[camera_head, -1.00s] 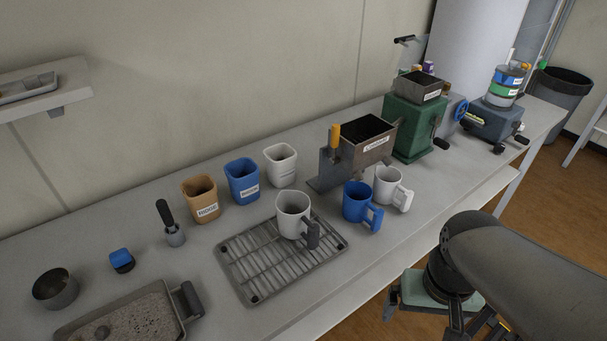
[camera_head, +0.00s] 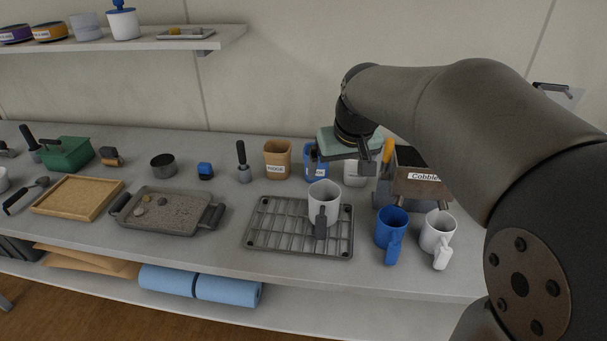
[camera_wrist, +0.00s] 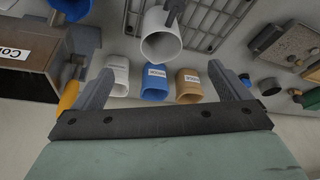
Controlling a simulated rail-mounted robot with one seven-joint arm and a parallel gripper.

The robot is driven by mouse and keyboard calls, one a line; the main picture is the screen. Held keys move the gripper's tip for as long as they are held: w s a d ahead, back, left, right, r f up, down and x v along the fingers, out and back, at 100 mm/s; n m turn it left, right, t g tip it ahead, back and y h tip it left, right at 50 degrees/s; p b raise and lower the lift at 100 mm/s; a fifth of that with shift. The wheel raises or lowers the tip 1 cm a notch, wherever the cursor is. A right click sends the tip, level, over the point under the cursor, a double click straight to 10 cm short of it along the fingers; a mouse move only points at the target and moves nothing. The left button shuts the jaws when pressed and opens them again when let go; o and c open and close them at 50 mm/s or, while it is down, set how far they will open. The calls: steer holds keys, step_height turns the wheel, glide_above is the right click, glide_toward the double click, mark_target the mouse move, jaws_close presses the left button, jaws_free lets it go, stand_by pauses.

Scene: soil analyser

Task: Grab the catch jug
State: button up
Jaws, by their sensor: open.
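Three jugs stand on the bench, and no label shows which is the catch jug. A light grey jug with a dark handle (camera_head: 323,202) stands on a wire rack (camera_head: 262,239). A blue jug (camera_head: 391,228) and a white jug (camera_head: 437,232) stand right of the rack, before the hopper labelled "Cobble…" (camera_head: 418,186). My gripper (camera_head: 340,172) is open and empty, above the back of the bench, behind the grey jug. In the wrist view the grey jug (camera_wrist: 160,46) lies beyond the open fingers (camera_wrist: 160,75), apart from them. The blue jug (camera_wrist: 70,8) is partly cut off there.
Orange (camera_head: 277,160), blue (camera_head: 316,165) and white (camera_head: 354,174) tubs stand behind the rack, close below my gripper. A stone tray (camera_head: 170,226) and a wooden tray (camera_head: 78,198) are at left. A shelf (camera_head: 225,40) hangs at upper left. My arm covers the right side.

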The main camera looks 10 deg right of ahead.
glide_toward(326, 197)
steer(key=s+a, duration=0.2)
steer(key=s, duration=0.2)
steer(key=shift+w+d+p+x, duration=0.15)
steer(key=shift+p+x, duration=0.1)
steer(key=shift+x, duration=0.75)
steer(key=shift+w+d+p+x, duration=0.1)
steer(key=shift+p+x, duration=0.1)
steer(key=shift+x, duration=0.8)
steer(key=shift+w+d+p+x, duration=0.15)
steer(key=shift+p+x, duration=0.1)
steer(key=shift+x, duration=0.75)
steer(key=shift+r, duration=0.2)
steer(key=c, duration=1.4)
steer(key=shift+r, duration=0.1)
